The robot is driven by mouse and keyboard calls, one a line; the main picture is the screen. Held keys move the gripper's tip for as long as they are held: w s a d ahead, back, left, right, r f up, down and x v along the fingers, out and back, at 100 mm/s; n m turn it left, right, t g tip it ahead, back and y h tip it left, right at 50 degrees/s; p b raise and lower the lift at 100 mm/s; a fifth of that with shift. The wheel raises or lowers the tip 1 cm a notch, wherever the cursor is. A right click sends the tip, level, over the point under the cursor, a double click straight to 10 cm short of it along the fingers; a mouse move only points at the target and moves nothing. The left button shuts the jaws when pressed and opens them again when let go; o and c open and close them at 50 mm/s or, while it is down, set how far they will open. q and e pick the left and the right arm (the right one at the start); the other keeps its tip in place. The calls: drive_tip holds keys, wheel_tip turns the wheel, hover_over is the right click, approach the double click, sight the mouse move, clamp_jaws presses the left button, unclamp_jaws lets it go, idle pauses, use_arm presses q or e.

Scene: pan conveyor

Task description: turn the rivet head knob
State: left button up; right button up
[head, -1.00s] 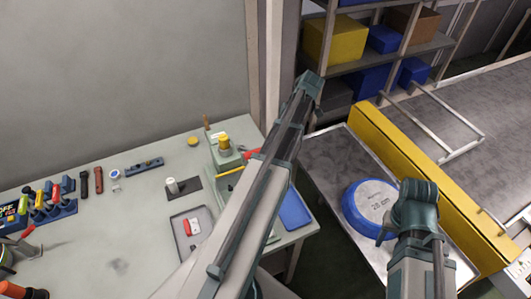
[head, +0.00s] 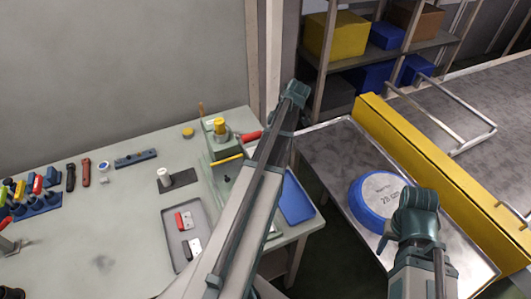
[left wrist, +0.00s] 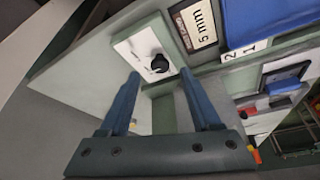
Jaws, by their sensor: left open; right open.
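A round black knob (left wrist: 159,63) sits on a white plate on a grey-green panel in the left wrist view; I take it to be the rivet head knob. My left gripper (left wrist: 158,78) is open, its two blue fingers pointing toward the knob, with the tips just below and to either side of it. I cannot tell whether they touch it. In the head view my left arm crosses the middle and its gripper is not visible; I cannot make out the knob there. My right gripper (head: 415,205) is at the right, over the edge of a blue round pan (head: 364,205), holding nothing visible.
A "5 mm" label (left wrist: 196,24) is beside the knob. The bench (head: 120,230) carries a grey tray (head: 170,232), a green device with a yellow top (head: 219,126) and a blue tray (head: 296,200). A yellow rail (head: 430,170) runs along the metal table at the right.

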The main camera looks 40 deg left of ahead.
use_arm(q)
drive_tip(key=shift+b+x, duration=0.85)
drive_tip(key=shift+x, duration=0.65)
use_arm(e)
wheel_tip(320, 180, down, 3)
drive_tip(key=shift+r, duration=0.15)
use_arm(q)
clamp_jaws()
